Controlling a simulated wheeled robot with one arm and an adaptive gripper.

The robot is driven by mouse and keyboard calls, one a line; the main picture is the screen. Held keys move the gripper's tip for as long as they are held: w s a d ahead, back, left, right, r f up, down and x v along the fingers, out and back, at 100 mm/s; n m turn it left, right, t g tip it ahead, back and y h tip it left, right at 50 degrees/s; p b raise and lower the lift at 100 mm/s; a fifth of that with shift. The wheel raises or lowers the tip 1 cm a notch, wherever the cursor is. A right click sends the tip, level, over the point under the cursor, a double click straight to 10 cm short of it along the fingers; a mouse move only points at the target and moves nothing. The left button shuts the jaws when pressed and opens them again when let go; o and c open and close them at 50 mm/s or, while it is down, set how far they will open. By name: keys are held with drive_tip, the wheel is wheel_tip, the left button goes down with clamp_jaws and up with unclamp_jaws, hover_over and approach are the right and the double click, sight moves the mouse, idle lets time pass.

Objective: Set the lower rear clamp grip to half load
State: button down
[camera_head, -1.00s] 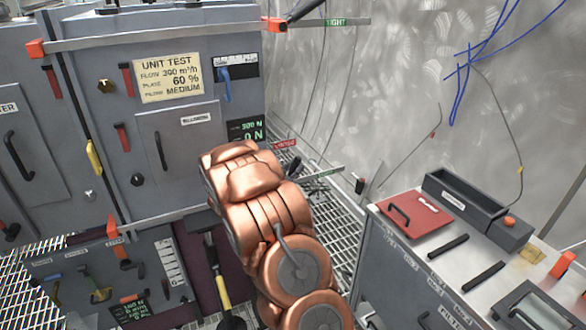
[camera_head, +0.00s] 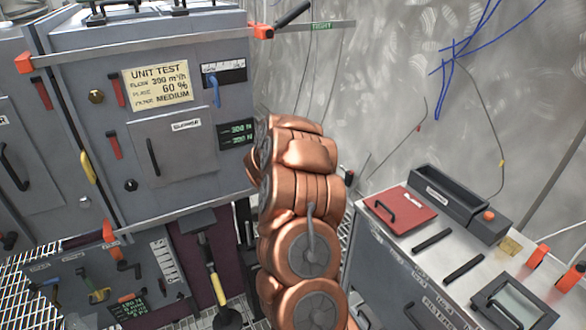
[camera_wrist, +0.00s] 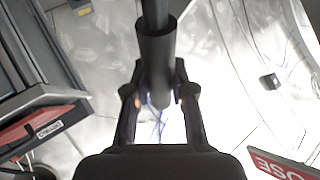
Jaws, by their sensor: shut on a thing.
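A dark cylindrical grip (camera_wrist: 157,65) stands between the fingers of my gripper (camera_wrist: 159,97) in the wrist view. The fingers are shut on it, one on each side. In the head view my copper-coloured arm hides the gripper and the lower rear clamp. A small dark display (camera_head: 237,133) beside the arm shows two green lines; the upper seems to read 300 N, and the lower is a three-digit N value too small to read surely. A red tag (camera_wrist: 282,166) with the letters "OSE" lies at the lower right of the wrist view.
The upper clamp's black grip (camera_head: 293,14) is at the top, near a green TIGHT tag (camera_head: 322,25). The grey unit (camera_head: 75,75) carries a UNIT TEST sign (camera_head: 156,83). A grey bench (camera_head: 400,255) with a red-lidded box (camera_head: 400,209) stands right of my arm.

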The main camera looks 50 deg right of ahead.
drive_tip(key=shift+d+f, duration=0.1)
idle(0.4)
drive_tip(key=c, duration=0.9)
unclamp_jaws()
drive_tip(key=shift+c, duration=0.2)
drive_tip(key=v, duration=1.2)
drive_tip(key=shift+s+d, duration=0.1)
drive_tip(key=shift+d, duration=0.05)
